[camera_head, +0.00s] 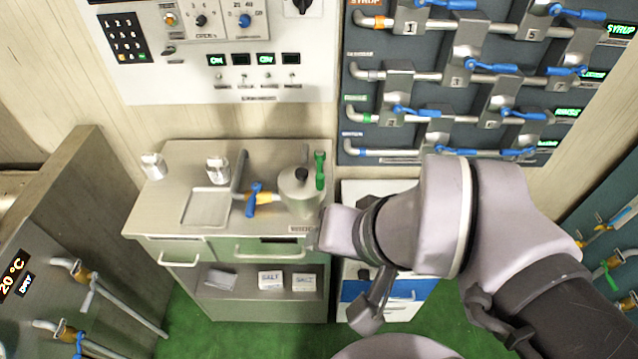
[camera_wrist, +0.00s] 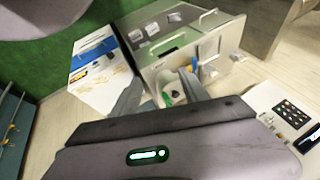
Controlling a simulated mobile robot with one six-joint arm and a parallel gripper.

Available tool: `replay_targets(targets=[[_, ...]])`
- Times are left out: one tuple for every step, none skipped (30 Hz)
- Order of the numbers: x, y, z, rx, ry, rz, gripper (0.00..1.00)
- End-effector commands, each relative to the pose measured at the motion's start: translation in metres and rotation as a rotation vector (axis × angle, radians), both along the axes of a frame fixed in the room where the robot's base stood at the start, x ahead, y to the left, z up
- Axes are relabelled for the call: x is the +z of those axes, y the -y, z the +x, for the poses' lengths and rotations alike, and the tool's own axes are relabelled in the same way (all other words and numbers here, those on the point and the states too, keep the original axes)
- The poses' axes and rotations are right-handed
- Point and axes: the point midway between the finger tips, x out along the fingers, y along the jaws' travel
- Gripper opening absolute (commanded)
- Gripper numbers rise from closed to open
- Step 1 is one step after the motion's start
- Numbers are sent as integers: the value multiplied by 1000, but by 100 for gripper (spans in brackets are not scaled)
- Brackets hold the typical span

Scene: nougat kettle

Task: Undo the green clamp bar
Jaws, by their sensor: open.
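A green bar (camera_head: 320,170) stands upright at the right side of a pale metal kettle (camera_head: 297,200) with a dark knob, on the steel counter. I take it for the clamp bar; how it is fastened is too small to tell. In the wrist view a small green part (camera_wrist: 168,98) shows on the kettle (camera_wrist: 173,88). My gripper (camera_wrist: 160,92) is open, its two grey fingers on either side of the kettle in that view and apart from the green part, with nothing held. In the head view my arm covers the area right of the counter, and the fingertips are not clear.
A blue valve lever (camera_head: 254,200) sits at the kettle's left. Two metal shakers (camera_head: 217,170) and a shallow tray (camera_head: 207,207) are on the steel counter (camera_head: 165,215). A pipe panel (camera_head: 360,135) with blue levers is on the wall behind. Green floor (camera_head: 200,335) lies in front.

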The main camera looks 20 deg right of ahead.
Motion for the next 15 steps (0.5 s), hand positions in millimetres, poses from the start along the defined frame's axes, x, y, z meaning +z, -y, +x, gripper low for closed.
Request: replay_targets(targets=[[-10, 0, -1, -19, -61, 27, 41], [-18, -2, -3, -35, -121, 60, 41], [-32, -6, -6, -66, -223, 125, 41], [-43, -10, -8, -97, -311, 193, 41], [-53, -16, -11, -132, -404, 276, 41], [-62, -24, -11, -186, -519, 409, 41], [-67, -30, -9, -228, -596, 518, 41], [-70, -35, -4, -274, -662, 634, 41], [-71, -39, 7, -342, -733, 803, 41], [-71, -39, 18, -398, -770, 936, 41], [-72, -36, 32, -458, -794, 1075, 41], [-73, -26, 52, -545, -803, 1257, 41], [-76, -14, 67, -614, -795, 1391, 41], [-80, 0, 82, -682, -772, 1515, 41], [-88, 21, 98, -773, -730, 1662, 41]])
